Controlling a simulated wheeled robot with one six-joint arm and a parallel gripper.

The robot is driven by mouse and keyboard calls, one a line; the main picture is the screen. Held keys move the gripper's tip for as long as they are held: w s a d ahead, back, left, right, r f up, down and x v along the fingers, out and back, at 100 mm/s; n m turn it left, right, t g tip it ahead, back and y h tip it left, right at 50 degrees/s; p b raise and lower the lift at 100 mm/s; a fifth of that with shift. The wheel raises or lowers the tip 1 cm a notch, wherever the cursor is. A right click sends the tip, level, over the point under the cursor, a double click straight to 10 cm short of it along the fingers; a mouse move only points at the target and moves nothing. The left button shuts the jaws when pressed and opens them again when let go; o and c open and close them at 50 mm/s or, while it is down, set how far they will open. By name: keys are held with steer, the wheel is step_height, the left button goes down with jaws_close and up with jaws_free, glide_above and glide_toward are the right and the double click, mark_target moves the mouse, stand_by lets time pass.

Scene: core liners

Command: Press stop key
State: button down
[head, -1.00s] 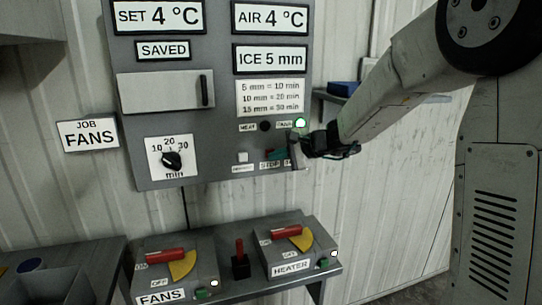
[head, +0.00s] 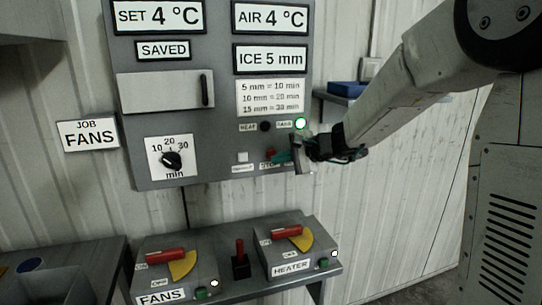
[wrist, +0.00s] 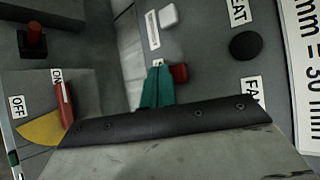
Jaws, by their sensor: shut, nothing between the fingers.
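The stop key is a small red key (head: 270,154) low on the grey control panel (head: 220,178), above a label reading STOP. It also shows in the wrist view (wrist: 181,73), partly covered by my gripper's fingertips. My gripper (head: 284,156) has teal fingertips and is shut and empty. In the head view it points left at the panel, just right of the red key. In the wrist view the fingertips (wrist: 157,88) lie right beside the red key. I cannot tell whether they touch it.
A white key (head: 243,157) sits left of the red key. The FANS lamp (head: 300,123) glows green and the HEAT lamp (head: 265,126) is dark. A timer knob (head: 172,160) is further left. Below, a shelf holds the FANS (head: 176,272) and HEATER (head: 292,252) switch boxes.

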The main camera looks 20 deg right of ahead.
steer(key=shift+s, duration=2.25)
steer(key=s+a+f+n+g, duration=0.2)
steer(key=s+n+g, duration=0.2)
steer(key=s, duration=0.5)
steer(key=s+a+f+n+g, duration=0.2)
steer(key=s+n+g, duration=0.15)
steer(key=s, duration=0.45)
steer(key=s+d+r+n+h, duration=0.1)
steer(key=s+d+n+h, duration=0.2)
steer(key=s, duration=0.6)
steer(key=s+d+n+g+h, duration=0.1)
steer(key=s+d+n+h, duration=0.2)
steer(key=s, duration=0.7)
steer(key=shift+r+h, duration=0.4)
steer(key=shift+h, duration=0.8)
